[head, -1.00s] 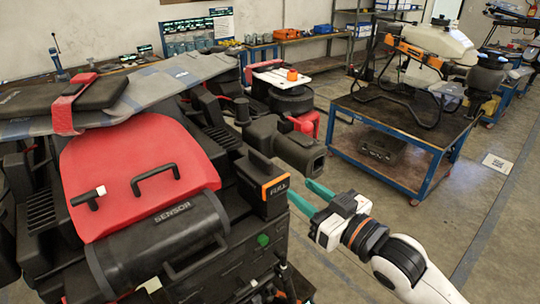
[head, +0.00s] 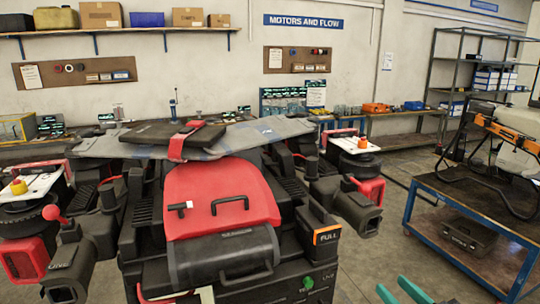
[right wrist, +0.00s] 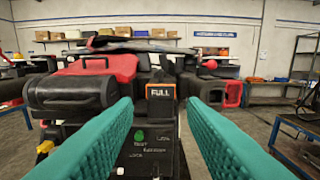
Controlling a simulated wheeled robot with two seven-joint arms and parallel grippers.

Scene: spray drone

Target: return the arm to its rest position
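My right gripper (head: 402,291) shows at the bottom edge of the head view as two teal fingertips, apart with nothing between them. In the right wrist view its teal fingers (right wrist: 160,130) are spread wide, and the space between them is empty. Beyond them stands the black drone body (right wrist: 150,160) with an orange-edged box (right wrist: 160,91) marked FULL. The fingers look apart from the drone. In the head view the drone's red cover (head: 220,195) and black sensor cylinder (head: 225,256) are in the middle. The FULL box (head: 318,236) is at its right. My left gripper is not in view.
A blue-framed cart (head: 470,200) with an orange and black frame (head: 505,135) stands at the right. Dark nozzle units stick out on both sides of the drone. Open floor (head: 375,265) lies between drone and cart. Workbenches and shelving (head: 480,75) line the back wall.

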